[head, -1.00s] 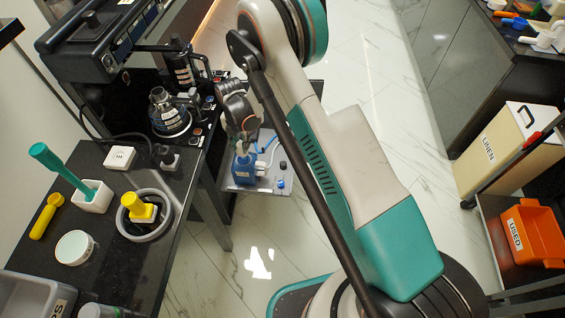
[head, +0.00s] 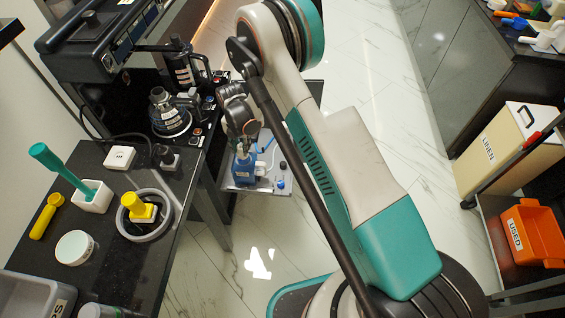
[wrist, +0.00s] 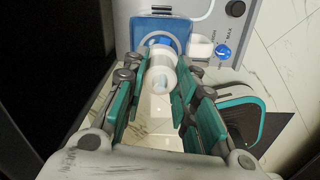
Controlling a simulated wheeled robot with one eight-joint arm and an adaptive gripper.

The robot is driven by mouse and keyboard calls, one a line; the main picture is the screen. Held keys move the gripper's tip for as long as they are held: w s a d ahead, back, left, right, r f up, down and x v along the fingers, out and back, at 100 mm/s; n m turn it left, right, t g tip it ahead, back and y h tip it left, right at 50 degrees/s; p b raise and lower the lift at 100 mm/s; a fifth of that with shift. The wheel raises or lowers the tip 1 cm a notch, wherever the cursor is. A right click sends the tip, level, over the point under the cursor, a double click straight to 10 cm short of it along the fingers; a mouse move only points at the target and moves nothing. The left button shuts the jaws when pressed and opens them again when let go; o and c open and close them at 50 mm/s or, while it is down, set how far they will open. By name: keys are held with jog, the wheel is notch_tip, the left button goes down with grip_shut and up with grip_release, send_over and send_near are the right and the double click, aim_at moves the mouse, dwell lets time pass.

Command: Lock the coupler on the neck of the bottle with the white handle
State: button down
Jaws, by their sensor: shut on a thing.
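The blue bottle (head: 243,169) stands upright on a grey platform beside the black counter; its blue body also shows in the wrist view (wrist: 147,26). A white cylindrical piece, apparently the coupler (wrist: 161,70), sits in line with its neck. In the head view my gripper (head: 242,140) hides the neck. I cannot tell whether the coupler is locked.
The grey platform (head: 266,184) carries a blue knob marked MAX (wrist: 222,52) and a black knob (wrist: 235,8), close right of the bottle. Open floor lies right of the platform.

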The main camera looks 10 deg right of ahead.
jog(key=shift+f, duration=1.05)
dwell(0.6)
jog(key=c, duration=1.2)
grip_release()
notch_tip(320, 180, up, 12)
jog(key=shift+r, duration=0.1)
